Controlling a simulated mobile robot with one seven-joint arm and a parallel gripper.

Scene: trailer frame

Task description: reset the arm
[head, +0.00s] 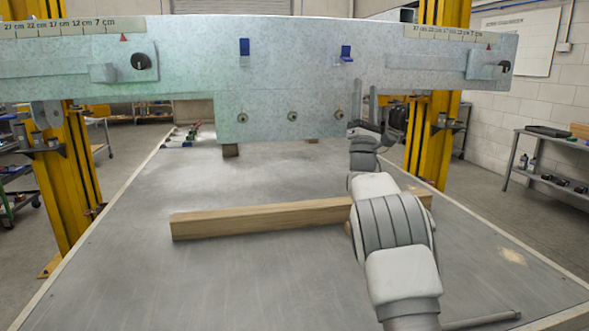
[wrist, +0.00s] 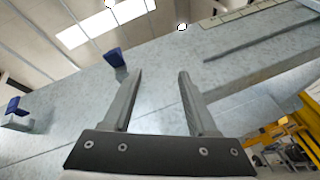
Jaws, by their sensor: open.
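My gripper (head: 366,103) is raised in front of the right part of the grey metal trailer frame (head: 200,58), with its fingers pointing up. In the wrist view my gripper (wrist: 157,90) is open, with nothing between its two fingers. The frame's speckled surface (wrist: 240,85) lies behind the fingers there. A blue clip (head: 346,52) on the frame is just above and left of the fingertips in the head view. Another blue clip (head: 244,47) is further left. My arm reaches up from the lower right and hides part of the wooden beam.
A wooden beam (head: 260,219) lies across the grey table (head: 130,280) below the frame. Small coloured parts (head: 183,137) lie at the table's far left. Yellow posts (head: 70,180) stand on both sides. The table's front left is clear.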

